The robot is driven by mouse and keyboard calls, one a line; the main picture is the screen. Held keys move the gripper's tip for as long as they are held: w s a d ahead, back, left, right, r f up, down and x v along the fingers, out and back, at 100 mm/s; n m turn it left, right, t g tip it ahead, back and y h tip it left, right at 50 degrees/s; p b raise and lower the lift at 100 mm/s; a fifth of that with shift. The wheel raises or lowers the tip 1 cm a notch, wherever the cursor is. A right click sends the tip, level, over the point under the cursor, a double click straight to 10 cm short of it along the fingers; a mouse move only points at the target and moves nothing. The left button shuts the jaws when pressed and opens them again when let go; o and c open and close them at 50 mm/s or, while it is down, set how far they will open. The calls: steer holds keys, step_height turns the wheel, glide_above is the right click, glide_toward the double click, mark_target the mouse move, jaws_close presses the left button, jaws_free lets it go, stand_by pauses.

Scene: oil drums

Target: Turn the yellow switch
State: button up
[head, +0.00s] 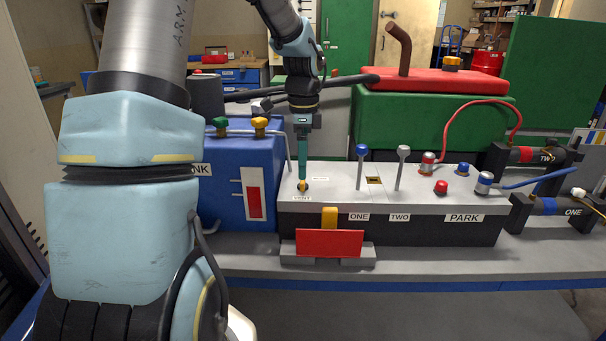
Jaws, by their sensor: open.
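A small yellow switch (303,187) with a dark base sits by the VENT label at the left end of the grey-topped panel (335,178). My gripper (302,177) points straight down over this switch, its teal fingers reaching almost to the panel top. The fingertips are at or just above the switch; I cannot tell whether they touch it. The jaws are open, but they are seen edge-on and their gap is hard to make out. The fingers partly hide the switch.
Right of my gripper stand a blue-tipped lever (361,165), a grey lever (403,166) and red and blue knobs. The blue tank (237,170) with green and yellow (259,125) valve knobs is close on the left. A red plate (330,243) is in front.

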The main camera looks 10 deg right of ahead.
mark_target(303, 184)
steer(key=shift+f, duration=2.2)
steer(key=c, duration=1.3)
